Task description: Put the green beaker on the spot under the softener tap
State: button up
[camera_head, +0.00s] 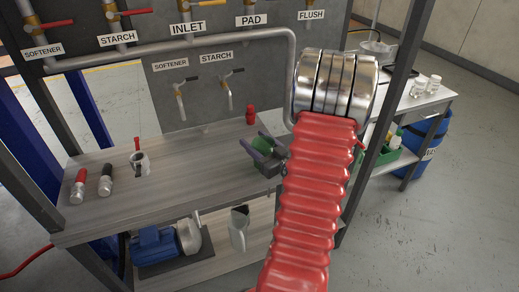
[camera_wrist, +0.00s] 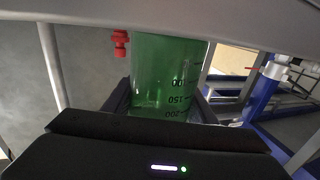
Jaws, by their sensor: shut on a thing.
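The green beaker (camera_head: 261,145) is held at the right part of the grey bench by my gripper (camera_head: 263,155). In the wrist view the beaker (camera_wrist: 165,70) shows dark volume marks and sits between the dark fingers of my gripper (camera_wrist: 165,105). I cannot tell whether its base touches the bench. The small softener tap (camera_head: 180,100) hangs from the grey panel, left of the beaker and behind it. The small starch tap (camera_head: 227,92) is between them. No marked spot is clear on the bench under the softener tap.
A red fitting (camera_head: 250,115) stands behind the beaker. The bench middle is clear. A dark frame post (camera_head: 383,110) rises at the right.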

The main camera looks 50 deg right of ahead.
jog(key=shift+r, duration=0.1)
notch_tip(320, 180, up, 10)
dwell(0.6)
jog(key=shift+s, duration=0.15)
dwell(0.9)
